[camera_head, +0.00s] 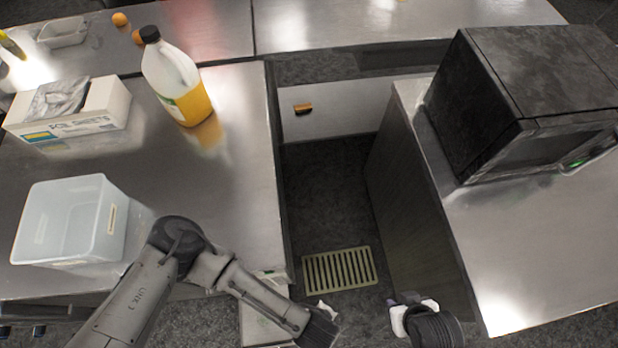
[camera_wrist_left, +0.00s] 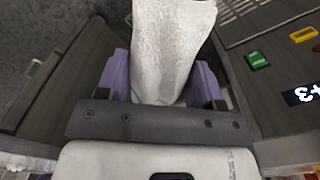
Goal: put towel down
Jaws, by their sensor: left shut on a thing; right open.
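A white cloth, the towel (camera_wrist_left: 172,40), is pinched between the purple fingers of my left gripper (camera_wrist_left: 165,88) in the left wrist view. The cloth hides most of the fingertips. In the head view my left arm comes in from the left and ends at the bottom edge, where its gripper is not clearly seen. A small white scrap (camera_head: 327,309) shows beside that wrist; I cannot tell if it is the towel. My right gripper (camera_head: 405,312) is at the bottom right of centre, open, above the floor gap beside the right counter.
The left steel counter (camera_head: 235,160) holds a clear bin (camera_head: 60,215), a cardboard box (camera_head: 85,118) and a juice bottle (camera_head: 175,80). A microwave (camera_head: 520,95) stands on the right counter (camera_head: 540,230). A floor grate (camera_head: 340,269) lies between them. Bare steel shows right of the bin.

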